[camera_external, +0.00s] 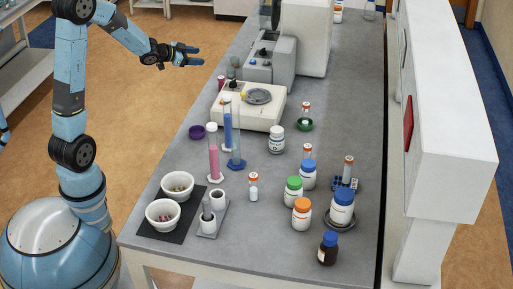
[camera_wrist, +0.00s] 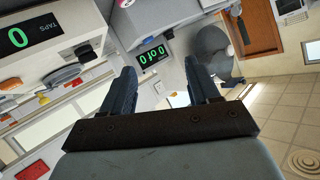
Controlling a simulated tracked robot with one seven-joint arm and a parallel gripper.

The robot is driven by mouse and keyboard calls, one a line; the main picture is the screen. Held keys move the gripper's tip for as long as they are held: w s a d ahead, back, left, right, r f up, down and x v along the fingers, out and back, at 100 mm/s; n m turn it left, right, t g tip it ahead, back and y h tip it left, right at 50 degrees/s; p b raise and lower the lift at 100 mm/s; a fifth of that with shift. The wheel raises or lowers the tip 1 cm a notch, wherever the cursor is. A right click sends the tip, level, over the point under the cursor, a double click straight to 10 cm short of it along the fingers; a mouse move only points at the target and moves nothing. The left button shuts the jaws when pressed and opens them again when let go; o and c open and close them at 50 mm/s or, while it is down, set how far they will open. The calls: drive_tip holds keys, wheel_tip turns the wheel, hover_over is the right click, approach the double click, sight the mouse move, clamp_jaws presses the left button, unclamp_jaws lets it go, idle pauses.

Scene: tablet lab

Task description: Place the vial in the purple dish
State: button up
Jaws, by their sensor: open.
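The small purple dish (camera_external: 197,132) stands on the grey bench near its left edge, beside the cream balance, and looks empty. Several small vials with orange-and-white caps are on the bench. One vial (camera_external: 253,187) stands upright on the bare bench in front of the tall cylinders. Another vial (camera_external: 306,112) stands in a green dish (camera_external: 304,125). One more vial (camera_external: 348,167) is in a small blue rack (camera_external: 344,184). My gripper (camera_external: 199,56) is open and empty, raised left of the bench, away from the vials and dish. Its two fingers also show in the wrist view (camera_wrist: 158,70).
Tall pink (camera_external: 214,160) and blue (camera_external: 228,128) cylinders stand between the purple dish and the bare-bench vial. White bowls (camera_external: 163,215) lie on a dark mat at front left. Capped bottles (camera_external: 301,215) crowd the right. The cream balance (camera_external: 248,108) stands behind the dish.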

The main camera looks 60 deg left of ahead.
drive_tip(key=s+d+r+n+g+y, duration=0.1)
drive_tip(key=s+d+r, duration=0.3)
drive_tip(key=s, duration=0.3)
drive_tip(key=s+d+r+n+g+y, duration=0.2)
drive_tip(key=s+d+r, duration=0.2)
drive_tip(key=s, duration=0.3)
drive_tip(key=shift+d+r+g+y, duration=0.25)
drive_tip(key=shift+r+g+y, duration=0.05)
drive_tip(key=shift+r, duration=0.3)
drive_tip(key=s+d+g+h, duration=0.1)
drive_tip(key=s+d, duration=0.2)
drive_tip(key=s, duration=0.4)
drive_tip(key=s+d+g+h, duration=0.1)
drive_tip(key=s+d+g, duration=0.1)
drive_tip(key=s+d, duration=0.2)
drive_tip(key=s+d+n+g+h, duration=0.1)
drive_tip(key=s+d, duration=0.3)
drive_tip(key=s, duration=0.7)
drive_tip(key=shift+d+f, duration=0.25)
drive_tip(key=shift+f, duration=0.05)
